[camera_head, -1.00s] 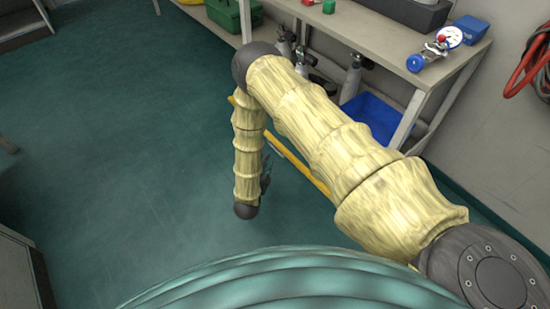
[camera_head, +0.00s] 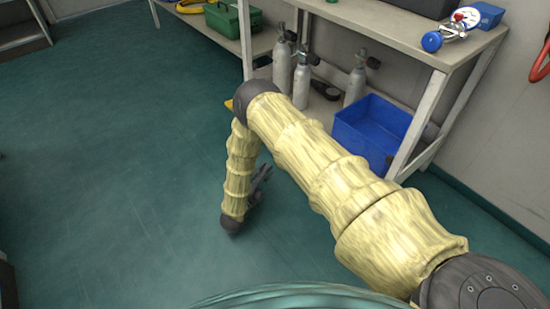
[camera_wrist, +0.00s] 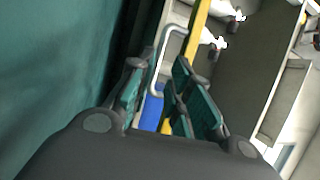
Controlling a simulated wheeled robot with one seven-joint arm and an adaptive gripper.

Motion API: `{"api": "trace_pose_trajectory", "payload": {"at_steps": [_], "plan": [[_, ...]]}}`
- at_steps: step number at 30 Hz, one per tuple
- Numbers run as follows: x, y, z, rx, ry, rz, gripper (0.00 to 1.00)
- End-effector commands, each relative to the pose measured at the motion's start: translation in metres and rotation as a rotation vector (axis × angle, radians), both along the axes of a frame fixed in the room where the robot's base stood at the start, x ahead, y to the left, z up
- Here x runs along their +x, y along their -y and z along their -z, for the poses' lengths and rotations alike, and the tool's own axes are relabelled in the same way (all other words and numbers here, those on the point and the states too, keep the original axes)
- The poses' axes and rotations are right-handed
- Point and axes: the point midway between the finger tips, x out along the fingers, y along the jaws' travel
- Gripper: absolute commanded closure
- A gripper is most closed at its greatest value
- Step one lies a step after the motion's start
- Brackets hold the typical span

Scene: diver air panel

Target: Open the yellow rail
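The yellow rail (camera_wrist: 198,28) runs down from the top of the wrist view, beyond my fingers. A small yellow piece (camera_wrist: 166,126) shows lower between the fingers; I cannot tell if it is the same rail. In the head view only a small yellow bit (camera_head: 229,105) shows beside my arm's elbow, and the rest is hidden. My gripper (camera_wrist: 160,88) is open, its teal-padded fingers apart, with no object clearly held. In the head view my gripper (camera_head: 261,184) hangs low over the green floor, partly behind my forearm.
A bench with a lower shelf stands along the wall. Grey cylinders (camera_head: 301,80) and a blue bin (camera_head: 370,130) are under it. A green case (camera_head: 233,18) and a gauge fitting (camera_head: 458,24) sit higher up. The floor (camera_head: 110,150) at left is clear.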

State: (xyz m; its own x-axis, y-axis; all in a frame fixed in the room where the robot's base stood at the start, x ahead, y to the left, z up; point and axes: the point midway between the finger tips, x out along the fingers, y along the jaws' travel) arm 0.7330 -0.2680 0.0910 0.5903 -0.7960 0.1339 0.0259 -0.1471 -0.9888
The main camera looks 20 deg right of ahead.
Motion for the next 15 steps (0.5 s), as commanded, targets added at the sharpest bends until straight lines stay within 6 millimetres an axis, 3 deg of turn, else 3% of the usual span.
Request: {"api": "trace_pose_trajectory", "payload": {"at_steps": [15], "plan": [[0.045,0.061,-0.007,0.000,0.000,0.000,0.81]]}}
